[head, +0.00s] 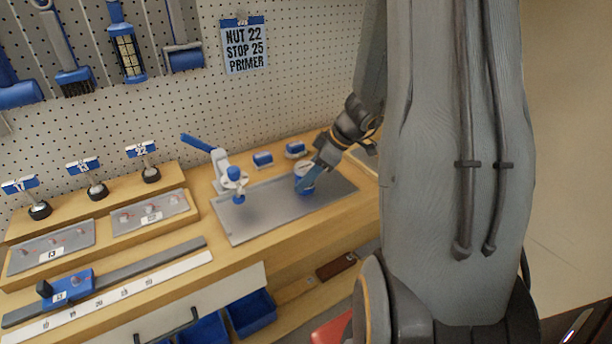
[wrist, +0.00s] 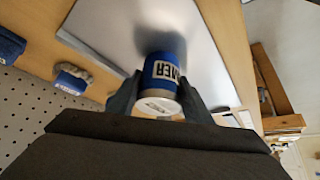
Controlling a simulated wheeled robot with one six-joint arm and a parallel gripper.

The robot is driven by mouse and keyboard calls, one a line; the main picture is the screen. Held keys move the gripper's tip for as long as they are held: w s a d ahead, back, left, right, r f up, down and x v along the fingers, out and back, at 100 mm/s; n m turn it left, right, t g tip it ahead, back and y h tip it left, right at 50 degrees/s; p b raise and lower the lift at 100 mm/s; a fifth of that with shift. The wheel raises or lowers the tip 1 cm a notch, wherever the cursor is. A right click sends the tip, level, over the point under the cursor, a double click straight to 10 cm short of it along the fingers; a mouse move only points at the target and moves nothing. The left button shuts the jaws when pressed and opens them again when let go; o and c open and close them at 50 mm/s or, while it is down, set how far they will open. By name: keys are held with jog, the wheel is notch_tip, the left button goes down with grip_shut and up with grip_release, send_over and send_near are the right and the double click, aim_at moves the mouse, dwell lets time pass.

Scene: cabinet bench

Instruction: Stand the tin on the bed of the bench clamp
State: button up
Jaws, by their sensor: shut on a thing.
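The tin (wrist: 165,72) is blue with a white label; the letters "MER" show in the wrist view. My gripper (wrist: 158,98) is shut on it, one finger on each side. In the head view the tin (head: 304,168) is over the right part of a grey metal plate (head: 265,213). I cannot tell whether it touches the plate. The bench clamp (head: 230,175), with a white arm, a blue lever and a blue pad, stands at the left part of this plate, apart from the tin. The plate under the pad looks bare.
A sign (head: 244,48) on the pegboard reads "NUT 22 STOP 25 PRIMER". Left are numbered pegs (head: 151,174), grey trays (head: 150,213) and a rail with a blue slider (head: 67,290). The plate's middle is clear.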

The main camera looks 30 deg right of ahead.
jog(key=shift+f+b, duration=0.15)
jog(key=shift+b, duration=0.2)
jog(key=o, duration=1.2)
jog(key=shift+r+p, duration=0.25)
jog(key=shift+p, duration=0.2)
jog(key=b+v, duration=0.3)
jog(key=v, duration=0.9)
